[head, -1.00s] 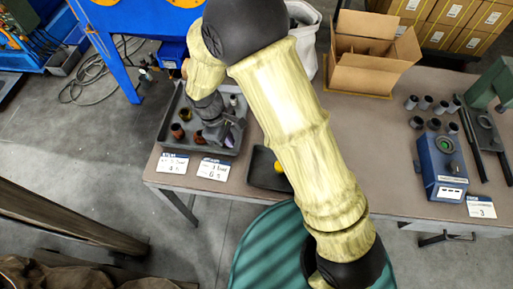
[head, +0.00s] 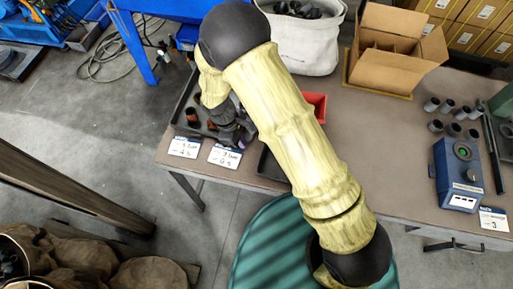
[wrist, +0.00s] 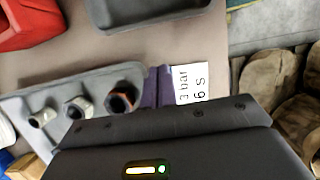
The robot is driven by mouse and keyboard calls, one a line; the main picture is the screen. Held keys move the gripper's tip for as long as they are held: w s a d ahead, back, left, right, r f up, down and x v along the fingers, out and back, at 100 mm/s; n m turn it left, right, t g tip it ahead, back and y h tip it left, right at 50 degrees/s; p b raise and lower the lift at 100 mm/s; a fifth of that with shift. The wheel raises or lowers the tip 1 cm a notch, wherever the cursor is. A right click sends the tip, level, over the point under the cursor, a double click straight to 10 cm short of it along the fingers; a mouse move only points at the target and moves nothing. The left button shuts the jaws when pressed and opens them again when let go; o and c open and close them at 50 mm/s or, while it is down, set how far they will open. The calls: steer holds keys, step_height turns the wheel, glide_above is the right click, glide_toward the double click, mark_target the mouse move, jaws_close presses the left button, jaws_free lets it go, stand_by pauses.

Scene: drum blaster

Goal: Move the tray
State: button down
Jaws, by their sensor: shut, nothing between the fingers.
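A dark grey tray (head: 181,97) stands on the left end of the table, partly hidden by my arm in the head view. It holds several cylindrical fittings. The wrist view shows a grey tray (wrist: 90,75) with fittings in it. My gripper (head: 243,138) is low at the tray's front right end. In the wrist view its purple fingers (wrist: 157,88) are shut, close beside the tray's end; contact is unclear. A second dark tray (head: 268,166) lies to the right in the head view, mostly behind my arm, and also shows in the wrist view (wrist: 150,10).
Labels (head: 185,147) lie along the table's front edge. A red bin (head: 316,105) is behind my arm. An open cardboard box (head: 392,60) and a white tub (head: 303,40) stand at the back. A blue device (head: 458,175) stands right. The table's middle right is clear.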

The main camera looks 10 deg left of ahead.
mark_target(258, 153)
steer(key=x, duration=0.4)
steer(key=shift+d+f+p, duration=0.15)
steer(key=shift+d+p, duration=0.05)
steer(key=shift+p, duration=0.15)
steer(key=d+p, duration=0.1)
steer(key=d, duration=0.2)
steer(key=shift+d, duration=0.2)
steer(key=shift+s, duration=0.1)
steer(key=shift+d, duration=0.2)
